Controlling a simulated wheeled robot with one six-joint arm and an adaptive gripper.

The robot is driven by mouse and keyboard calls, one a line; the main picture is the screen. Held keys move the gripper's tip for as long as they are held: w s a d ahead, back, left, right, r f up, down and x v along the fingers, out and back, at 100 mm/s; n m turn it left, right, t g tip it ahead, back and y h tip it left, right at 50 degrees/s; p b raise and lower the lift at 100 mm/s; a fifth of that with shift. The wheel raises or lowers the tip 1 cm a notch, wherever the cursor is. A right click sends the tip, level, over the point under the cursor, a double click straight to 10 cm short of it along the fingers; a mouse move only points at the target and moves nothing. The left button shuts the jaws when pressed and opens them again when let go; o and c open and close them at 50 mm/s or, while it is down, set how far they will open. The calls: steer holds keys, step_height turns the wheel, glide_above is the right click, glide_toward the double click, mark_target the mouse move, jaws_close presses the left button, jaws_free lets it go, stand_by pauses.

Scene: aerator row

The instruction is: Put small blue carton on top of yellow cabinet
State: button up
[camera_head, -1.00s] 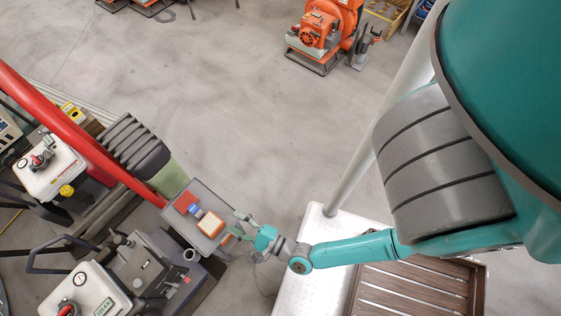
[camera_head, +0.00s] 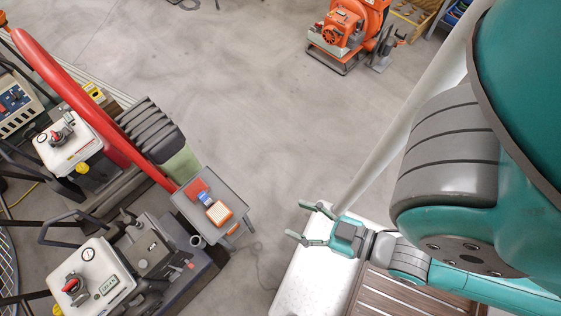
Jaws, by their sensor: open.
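A small blue carton (camera_head: 206,198) sits on a grey tabletop (camera_head: 239,189) left of centre, between a red-orange box (camera_head: 195,187) and an orange box with a pale top (camera_head: 218,212). My gripper (camera_head: 298,220) is open and empty, its fingers pointing left. It is to the right of the tabletop, in front of a white surface in the picture and clear of the carton. I cannot make out a yellow cabinet in this view.
A red sloping tube (camera_head: 75,92) and a dark slatted bin (camera_head: 150,128) are beside the tabletop. Machines with white tops (camera_head: 90,275) fill the lower left. An orange machine (camera_head: 343,28) stands at the back. The grey floor (camera_head: 255,90) between is clear.

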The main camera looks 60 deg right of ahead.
steer(key=n+t+h, duration=0.2)
steer(key=n+h, duration=0.4)
steer(key=n, duration=2.7)
glide_toward(206, 199)
steer(key=shift+w+d+r, duration=0.2)
steer(key=shift+w+r, duration=0.1)
steer(key=shift+m, duration=0.3)
steer(key=shift+x, duration=5.4)
steer(key=shift+a+f, duration=0.15)
jaws_close()
